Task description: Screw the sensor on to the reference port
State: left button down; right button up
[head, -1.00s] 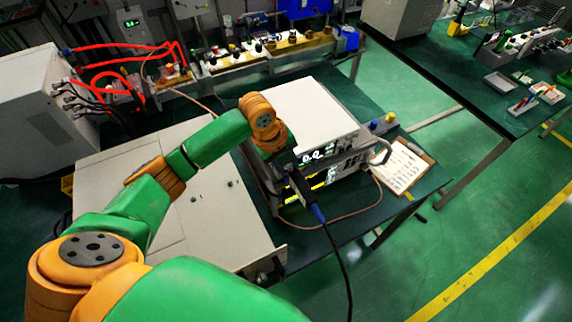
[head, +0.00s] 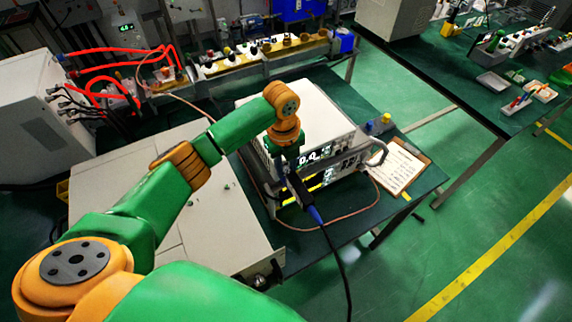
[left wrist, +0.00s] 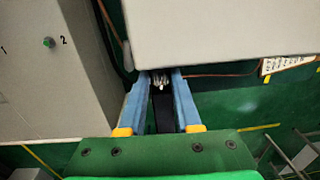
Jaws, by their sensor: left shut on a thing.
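My left gripper (head: 288,172) is at the front of a stacked pair of white instruments (head: 312,112) with lit front panels. It is shut on the sensor, a black body with a blue cable end (head: 314,213) and a black cable hanging down. In the left wrist view, the sensor (left wrist: 161,108) lies between the two blue fingers (left wrist: 160,84). Its silvery connector end is at the fingertips, close to the instrument's white top edge (left wrist: 220,40). The reference port cannot be made out; my gripper and the casing cover part of the front. My right gripper is out of view.
A clipboard with paper (head: 400,168) and a small blue-and-yellow part (head: 378,123) lie right of the instruments. A thin brown cable (head: 330,228) loops in front. A large pale cabinet (head: 125,185) stands at left.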

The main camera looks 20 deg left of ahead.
aim_at(286, 171)
pick_arm(q)
jog(key=c, duration=0.6)
grip_release()
jog(key=shift+s+f, duration=0.1)
jog(key=shift+d, duration=0.1)
notch_tip(286, 171, up, 7)
jog(key=shift+s+r+b, duration=0.1)
jog(key=shift+s+b, duration=0.05)
jog(key=shift+b, duration=0.8)
